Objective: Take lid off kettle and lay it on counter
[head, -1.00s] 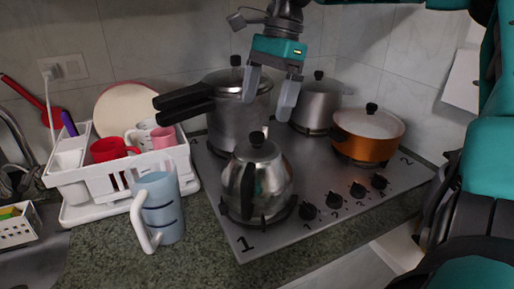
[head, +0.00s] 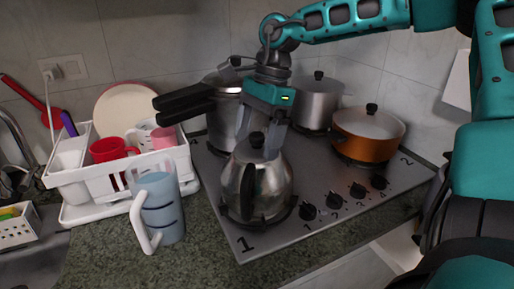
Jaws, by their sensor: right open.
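The steel kettle (head: 268,190) stands on the front left burner of the stove, its dark handle facing me. Its lid with a black knob (head: 256,141) sits on top of it. My right gripper (head: 258,150) is pointed down at the knob, open, its fingers at the sides of and behind the knob. I cannot tell whether a finger touches it. The counter (head: 110,251) is dark speckled stone and shows in front and to the left of the stove. My left gripper is not in view.
A pressure cooker (head: 222,118) with long black handles stands behind the kettle. A steel pot (head: 318,101) and an orange pan (head: 366,136) are behind right. A blue-grey jug (head: 160,208) and a white dish rack (head: 110,183) stand left. The counter front left is clear.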

